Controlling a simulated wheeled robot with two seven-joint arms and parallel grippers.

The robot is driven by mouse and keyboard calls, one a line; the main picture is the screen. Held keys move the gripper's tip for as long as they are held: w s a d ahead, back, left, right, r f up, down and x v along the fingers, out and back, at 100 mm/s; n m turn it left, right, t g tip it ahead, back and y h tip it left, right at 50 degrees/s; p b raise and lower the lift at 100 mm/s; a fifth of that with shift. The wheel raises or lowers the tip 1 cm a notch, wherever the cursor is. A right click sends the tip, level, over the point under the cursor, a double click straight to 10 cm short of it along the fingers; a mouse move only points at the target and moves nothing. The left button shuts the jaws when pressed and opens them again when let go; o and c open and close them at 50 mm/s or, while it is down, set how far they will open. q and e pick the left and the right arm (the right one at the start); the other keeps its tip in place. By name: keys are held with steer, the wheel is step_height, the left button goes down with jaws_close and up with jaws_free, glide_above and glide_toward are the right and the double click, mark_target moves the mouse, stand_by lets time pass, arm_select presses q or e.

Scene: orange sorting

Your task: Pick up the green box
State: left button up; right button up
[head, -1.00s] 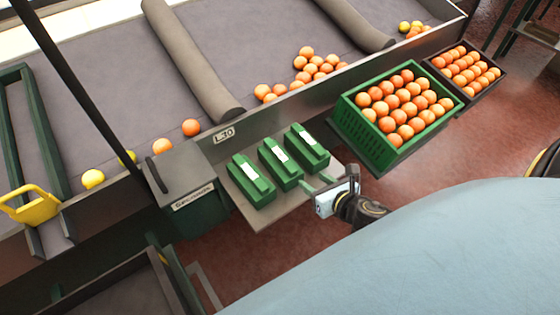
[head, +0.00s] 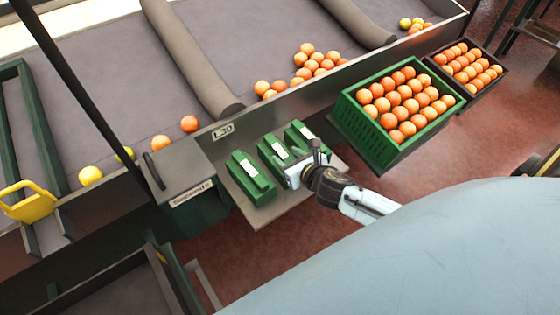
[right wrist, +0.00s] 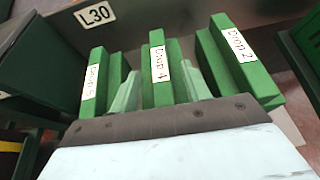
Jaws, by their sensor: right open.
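Three green boxes with white labels stand side by side on a small grey shelf: a left box (head: 251,180), a middle box (head: 270,151) and a right box (head: 298,130). My right gripper (head: 286,163) is open at the near end of the middle box. In the right wrist view, its pale green fingers (right wrist: 160,72) stand on either side of the middle box (right wrist: 157,90), between it and its neighbours, the left box (right wrist: 93,85) and the right box (right wrist: 235,60). Whether they touch it I cannot tell. My left gripper is not in view.
A green crate full of oranges (head: 362,138) stands right of the shelf (head: 285,207), with a dark crate of oranges (head: 474,92) beyond. A dark lidded bin (head: 180,172) borders the shelf's left. Behind runs a raised sorting table edge (head: 280,108) with loose fruit.

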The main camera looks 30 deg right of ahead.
steer(key=shift+x, duration=1.15)
jaws_close()
